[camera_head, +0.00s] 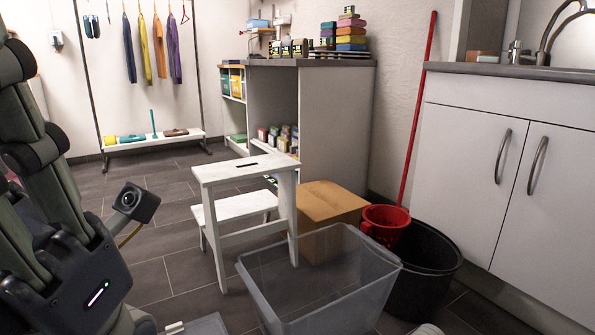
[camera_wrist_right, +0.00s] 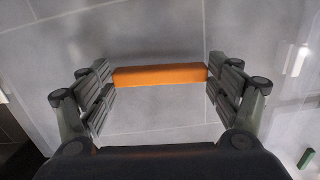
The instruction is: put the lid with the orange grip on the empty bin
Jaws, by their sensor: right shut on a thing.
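A clear, open-topped plastic bin (camera_head: 268,299) stands on the floor at the bottom middle of the head view. It looks empty, though its lower part is cut off by the frame. In the right wrist view, the orange grip (camera_wrist_right: 160,76) is a straight bar on a pale, see-through lid (camera_wrist_right: 165,125). My right gripper (camera_wrist_right: 160,80) is shut on the orange grip, with a finger at each end. Floor tile lines show beyond the lid.
Behind the bin are a white step stool (camera_head: 245,168), a cardboard box (camera_head: 330,203) and a black tub (camera_head: 432,287) with a red bucket (camera_head: 385,222). A white cabinet (camera_head: 470,130) closes off the right. Tiled floor is open at left. A flat grey piece (camera_head: 205,325) shows at the bottom edge.

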